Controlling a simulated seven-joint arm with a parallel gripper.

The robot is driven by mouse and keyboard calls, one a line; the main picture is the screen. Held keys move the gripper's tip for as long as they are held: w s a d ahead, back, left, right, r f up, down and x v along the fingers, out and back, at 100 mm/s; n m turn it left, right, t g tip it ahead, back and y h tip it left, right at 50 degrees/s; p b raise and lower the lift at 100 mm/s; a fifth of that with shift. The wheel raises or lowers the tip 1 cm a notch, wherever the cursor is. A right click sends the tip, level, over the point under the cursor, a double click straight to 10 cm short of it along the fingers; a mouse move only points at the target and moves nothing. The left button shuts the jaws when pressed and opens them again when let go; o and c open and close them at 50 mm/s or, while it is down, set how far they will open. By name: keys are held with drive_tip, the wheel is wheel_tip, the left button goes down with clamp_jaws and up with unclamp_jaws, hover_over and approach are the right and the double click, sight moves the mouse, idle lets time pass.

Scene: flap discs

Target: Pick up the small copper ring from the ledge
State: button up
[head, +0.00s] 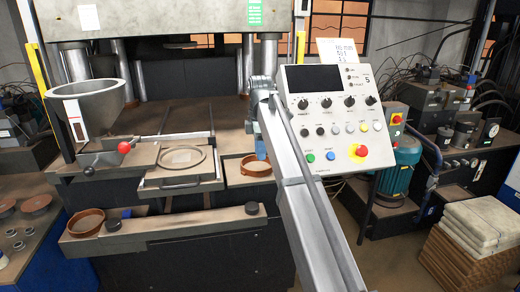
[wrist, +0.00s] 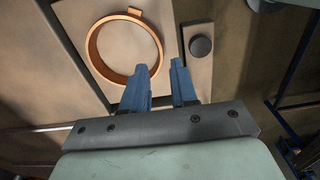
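A copper ring (head: 256,174) lies on a tan surface right of the drawer in the head view, just below my fingertips. In the wrist view a copper ring (wrist: 91,52) with a small tab lies flat on a tan plate, ahead and left of the fingers; it appears to be the same ring. Another copper ring (head: 85,234) lies on the left end of the front ledge (head: 180,222). My gripper (head: 261,152) points down, and its blue fingers (wrist: 159,66) are apart with nothing between them. The arm hides part of the area right of the nearer ring.
A dark round knob (wrist: 200,46) stands close to the right finger. A wide dull ring (head: 182,166) lies on the middle plate above a drawer handle (head: 180,184). A red ball lever (head: 124,147) and a grey bowl (head: 85,104) stand left. The control panel (head: 325,125) is right.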

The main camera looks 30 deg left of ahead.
drive_tip(key=shift+f, duration=3.3)
drive_tip(key=shift+c, duration=0.2)
clamp_jaws()
drive_tip(key=shift+r, duration=2.05)
